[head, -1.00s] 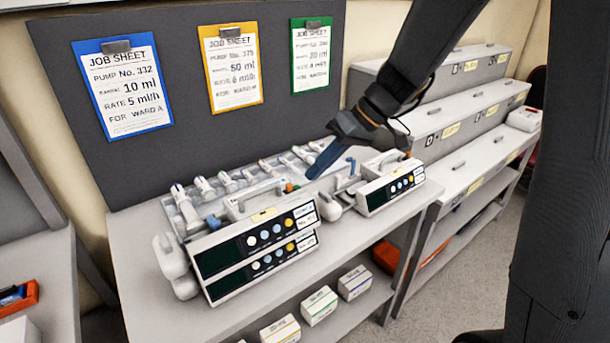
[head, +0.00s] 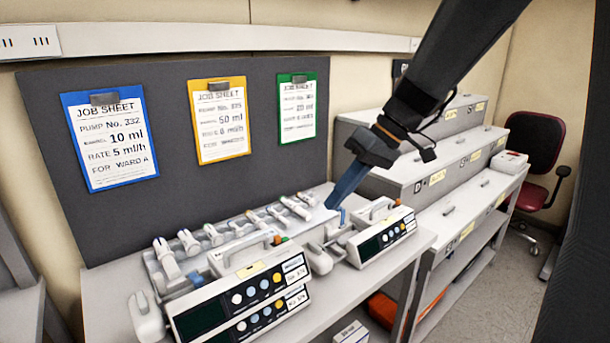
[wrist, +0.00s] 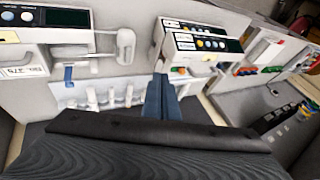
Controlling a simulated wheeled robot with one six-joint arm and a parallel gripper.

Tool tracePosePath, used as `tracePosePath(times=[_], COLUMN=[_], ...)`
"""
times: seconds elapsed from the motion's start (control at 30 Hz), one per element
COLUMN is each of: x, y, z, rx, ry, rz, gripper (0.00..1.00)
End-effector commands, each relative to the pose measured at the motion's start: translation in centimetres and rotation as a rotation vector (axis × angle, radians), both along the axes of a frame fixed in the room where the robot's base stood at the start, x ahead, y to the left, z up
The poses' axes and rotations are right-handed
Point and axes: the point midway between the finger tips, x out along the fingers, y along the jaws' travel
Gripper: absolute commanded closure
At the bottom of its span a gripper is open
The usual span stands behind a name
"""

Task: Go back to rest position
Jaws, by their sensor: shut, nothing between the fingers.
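My gripper (head: 335,203) is shut and empty, its blue fingers pointing down and left above the right part of the pump table (head: 405,270). It appears clear of the things below. Two stacked infusion pumps (head: 222,310) stand at the front left of the table. A single pump (head: 370,248) stands to the right, just below my fingertips in the picture. In the wrist view my gripper (wrist: 161,80) shows as two blue fingers together, with the stacked pumps (wrist: 205,45) ahead and the single pump (wrist: 65,18) at upper left.
Several syringes lie in a grey tray (head: 150,262) behind the pumps. Blue, yellow and green job sheets hang on the dark board (head: 50,190). Stepped grey cabinets (head: 400,180) and a red chair (head: 535,150) stand to the right. The air above the table is open.

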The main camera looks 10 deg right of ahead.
Motion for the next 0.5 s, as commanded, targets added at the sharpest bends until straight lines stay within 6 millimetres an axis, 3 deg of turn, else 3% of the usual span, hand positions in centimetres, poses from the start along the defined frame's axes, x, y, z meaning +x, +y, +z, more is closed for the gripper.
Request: tracePosePath(times=[0.2,0.3,0.5], x=[-5.9,-8.7,-12.3], y=[-1.2,-2.2,-3.3], z=[-8.3,-11.6,-15.4], rx=[-0.254,-0.372,-0.496], ry=[0.181,0.211,0.188], rz=[-0.225,-0.344,-0.504], gripper=[1.0,1.0,1.0])
